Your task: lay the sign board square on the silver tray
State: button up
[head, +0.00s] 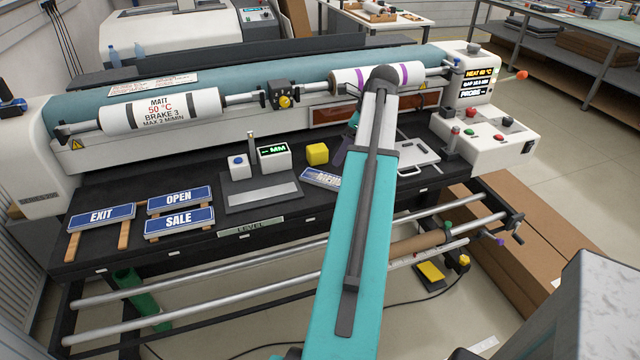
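A blue-and-white sign board (321,178) lies at an angle on or just above the black bench, left of my arm. Its lettering is hard to read and its right end is hidden behind my arm. A silver tray (418,158) with a handle-like cutout lies on the bench right of my arm, its left part hidden. My gripper (340,157) is a dark shape mostly hidden behind my teal arm, close above the board's far edge. Its fingers are not clear, so I cannot tell whether it grips the board.
EXIT (101,217), OPEN (179,199) and SALE (179,221) signs rest on wooden strips at the left. A gauge with a display (274,156) and a yellow cube (317,153) stand left of my gripper. Laminator rollers (160,112) run behind; a control box (492,137) stands right.

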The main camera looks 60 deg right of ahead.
jog(key=shift+s+d+r+m, duration=0.4)
jog(key=shift+s+d, duration=0.1)
jog(key=shift+w, duration=0.1)
jog(key=p, duration=0.1)
send_near(330, 180)
jog(key=shift+w+d+f, duration=0.15)
jog(key=shift+w+f, duration=0.45)
jog(key=shift+f, duration=0.35)
jog(key=shift+f, duration=0.2)
jog(key=shift+p+x, duration=0.75)
jog(key=shift+x, duration=1.7)
jog(key=shift+s, duration=0.2)
